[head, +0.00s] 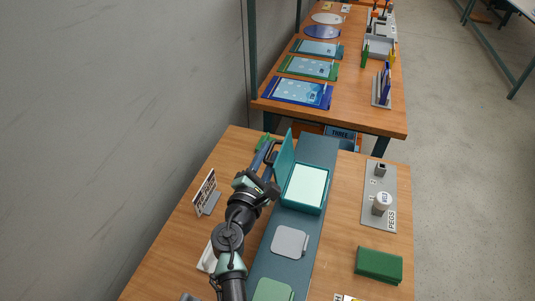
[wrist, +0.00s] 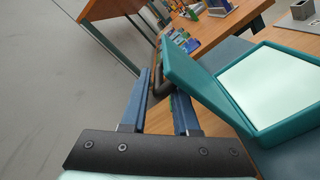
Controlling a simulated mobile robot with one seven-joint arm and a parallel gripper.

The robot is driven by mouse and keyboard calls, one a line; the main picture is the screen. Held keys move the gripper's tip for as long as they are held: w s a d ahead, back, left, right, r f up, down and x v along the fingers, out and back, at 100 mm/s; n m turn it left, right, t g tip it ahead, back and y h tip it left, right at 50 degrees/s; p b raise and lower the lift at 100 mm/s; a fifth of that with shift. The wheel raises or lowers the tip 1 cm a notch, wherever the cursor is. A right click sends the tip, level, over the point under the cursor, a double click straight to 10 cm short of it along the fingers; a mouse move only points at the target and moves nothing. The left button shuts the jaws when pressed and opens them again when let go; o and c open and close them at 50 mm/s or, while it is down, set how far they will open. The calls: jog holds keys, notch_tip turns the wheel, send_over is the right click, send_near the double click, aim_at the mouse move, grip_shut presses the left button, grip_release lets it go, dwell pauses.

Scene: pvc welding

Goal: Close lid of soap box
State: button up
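The teal soap box (head: 306,188) sits on a dark teal strip on the near table, with a pale interior. Its lid (head: 286,158) stands raised, close to upright, along the box's left edge. In the wrist view, the box (wrist: 262,122) fills the right side, with the raised lid (wrist: 204,88) beside the right finger. My gripper (head: 264,154) is on the lid's outer, left side. In the wrist view its blue fingers (wrist: 160,92) are apart with no lid between them. Whether the right finger touches the lid I cannot tell.
A grey peg board (head: 371,215) and a green block (head: 379,264) lie right of the strip. A grey plate (head: 290,242) lies on the strip nearer me. A small sign (head: 205,190) stands left of my arm. A wall runs along the left; another table stands beyond.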

jog(key=shift+r, duration=0.1)
grip_shut()
jog(key=shift+a, duration=0.1)
